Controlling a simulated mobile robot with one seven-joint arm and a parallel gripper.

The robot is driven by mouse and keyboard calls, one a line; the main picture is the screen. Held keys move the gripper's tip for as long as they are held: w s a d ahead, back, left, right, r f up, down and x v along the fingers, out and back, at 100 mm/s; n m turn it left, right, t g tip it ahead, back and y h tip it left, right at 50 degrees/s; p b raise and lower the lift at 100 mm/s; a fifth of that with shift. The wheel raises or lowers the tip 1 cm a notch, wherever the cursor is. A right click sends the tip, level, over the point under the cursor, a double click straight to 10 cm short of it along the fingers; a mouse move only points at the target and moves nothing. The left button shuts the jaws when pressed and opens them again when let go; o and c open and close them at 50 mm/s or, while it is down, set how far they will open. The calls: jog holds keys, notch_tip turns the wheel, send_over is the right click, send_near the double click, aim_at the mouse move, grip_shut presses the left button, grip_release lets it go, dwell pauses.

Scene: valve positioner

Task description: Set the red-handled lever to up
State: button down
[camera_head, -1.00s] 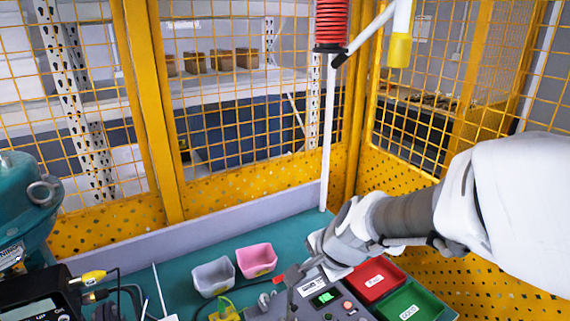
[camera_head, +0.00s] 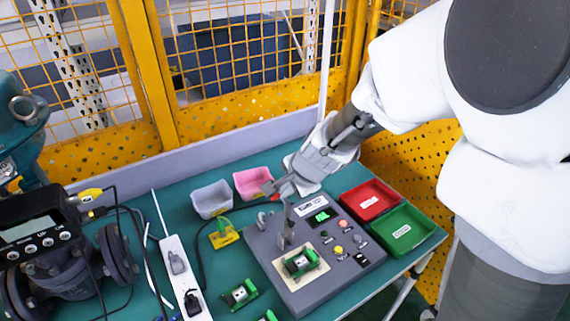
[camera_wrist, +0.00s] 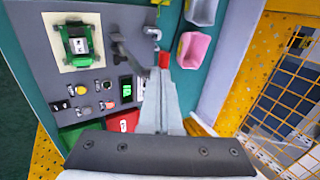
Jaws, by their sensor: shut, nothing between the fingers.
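The grey control box (camera_head: 262,248) lies on the green bench. The lever (camera_head: 287,222) rises from its left part, a grey arm with a red handle (camera_head: 268,188) at its upper end. In the wrist view the red handle (camera_wrist: 164,60) is just beyond my fingertips, and the grey lever arm (camera_wrist: 130,54) runs off to the left. My gripper (camera_head: 286,187) is shut and empty, its fingertips close beside the handle. In the wrist view my gripper (camera_wrist: 157,82) partly covers the lever's end. I cannot tell whether it touches the handle.
The box carries a green display (camera_head: 322,216), several buttons and a green module (camera_head: 301,262). Red (camera_head: 368,200) and green (camera_head: 403,230) bins stand to the right. Grey (camera_head: 211,199) and pink (camera_head: 252,182) bins stand behind. A power strip (camera_head: 180,275) and cables lie left.

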jog(key=shift+w+a+f+p, duration=0.1)
jog(key=shift+w+a+p, duration=0.1)
jog(key=shift+w+a, duration=0.35)
jog(key=shift+w+a+f+p, duration=0.1)
jog(key=shift+w+a+p, duration=0.1)
jog(key=shift+w, duration=0.6)
jog(key=shift+w+a+f+p, duration=0.15)
jog(key=shift+w+a, duration=0.25)
jog(key=shift+w, duration=0.25)
jog(key=shift+r, duration=0.15)
